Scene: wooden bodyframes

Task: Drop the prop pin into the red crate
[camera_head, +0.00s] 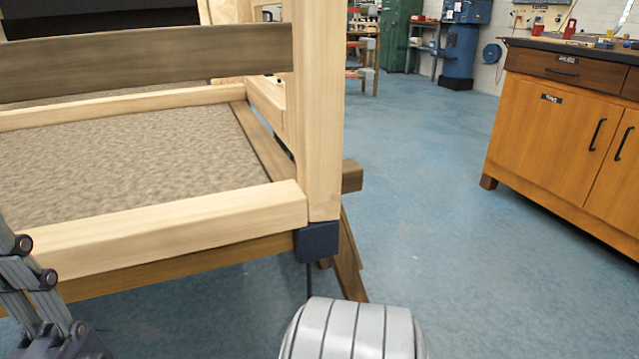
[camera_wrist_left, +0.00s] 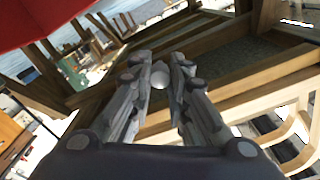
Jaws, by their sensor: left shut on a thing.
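My left gripper (camera_head: 35,290) shows only in part at the lower left edge of the head view, in front of the pale wooden frame. In the left wrist view, its fingers (camera_wrist_left: 160,72) are shut on a small pale rounded piece, the prop pin (camera_wrist_left: 160,77), held between the fingertips. Most of the pin is hidden by the fingers. A bright red surface (camera_wrist_left: 45,18) fills the upper left corner of the wrist view, close to the camera; I cannot tell whether it is the red crate. No red crate shows in the head view. My right gripper is not in view.
A wooden bodyframe (camera_head: 150,228) with a beige textured panel (camera_head: 130,150) fills the left. Its corner post (camera_head: 317,110) has a dark foot cap (camera_head: 318,242). A wooden cabinet (camera_head: 545,130) stands at the right. Blue floor (camera_head: 430,220) is clear between them.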

